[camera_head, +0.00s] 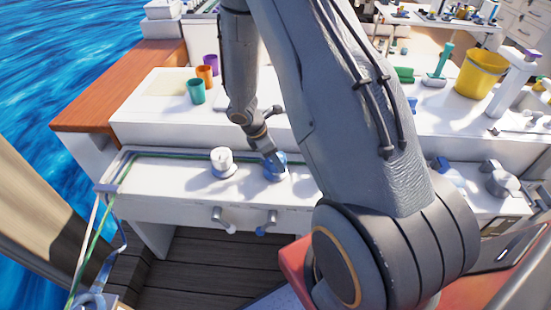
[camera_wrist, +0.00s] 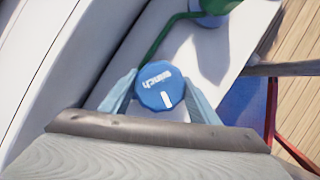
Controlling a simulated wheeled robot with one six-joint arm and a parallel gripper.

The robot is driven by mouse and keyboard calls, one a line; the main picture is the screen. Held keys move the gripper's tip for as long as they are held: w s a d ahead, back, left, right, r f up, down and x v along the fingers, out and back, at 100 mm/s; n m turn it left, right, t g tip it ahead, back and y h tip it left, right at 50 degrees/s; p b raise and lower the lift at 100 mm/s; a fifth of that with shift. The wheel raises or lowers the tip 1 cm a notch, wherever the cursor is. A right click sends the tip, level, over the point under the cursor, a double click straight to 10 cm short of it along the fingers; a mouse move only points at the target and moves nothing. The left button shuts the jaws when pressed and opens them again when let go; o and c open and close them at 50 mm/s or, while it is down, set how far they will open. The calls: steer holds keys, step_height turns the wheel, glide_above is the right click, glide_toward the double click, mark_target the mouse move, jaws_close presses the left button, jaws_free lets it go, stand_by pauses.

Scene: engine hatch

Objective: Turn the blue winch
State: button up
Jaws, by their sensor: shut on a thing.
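The blue winch (camera_head: 275,167) stands on the white ledge, right of a white winch (camera_head: 221,160). My gripper (camera_head: 270,155) reaches down onto the blue winch from above. In the wrist view my gripper's two fingers (camera_wrist: 160,92) stand on either side of the winch and are shut on it. The lower sides of the winch are partly hidden by the fingers and the wrist.
Two crank handles, one grey (camera_head: 222,220) and one blue-tipped (camera_head: 266,224), stick out of the ledge's front. Teal (camera_head: 196,92), orange (camera_head: 205,76) and purple cups (camera_head: 211,64) stand on the white deck behind. A green line (camera_head: 150,152) runs along the ledge. A yellow bucket (camera_head: 481,74) stands at the back right.

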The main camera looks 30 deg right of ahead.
steer(key=shift+m, duration=0.3)
steer(key=m+g, duration=0.1)
steer(key=m, duration=0.2)
steer(key=shift+w+y, duration=0.1)
steer(key=shift+y, duration=0.3)
steer(key=shift+m+g+y, duration=0.4)
steer(key=shift+m+g, duration=0.4)
steer(key=shift+m, duration=1.4)
steer(key=shift+b, duration=0.3)
steer(key=o, duration=1.1)
steer(key=shift+c, duration=0.2)
steer(key=shift+b+v, duration=0.8)
steer(key=shift+v, duration=3.15)
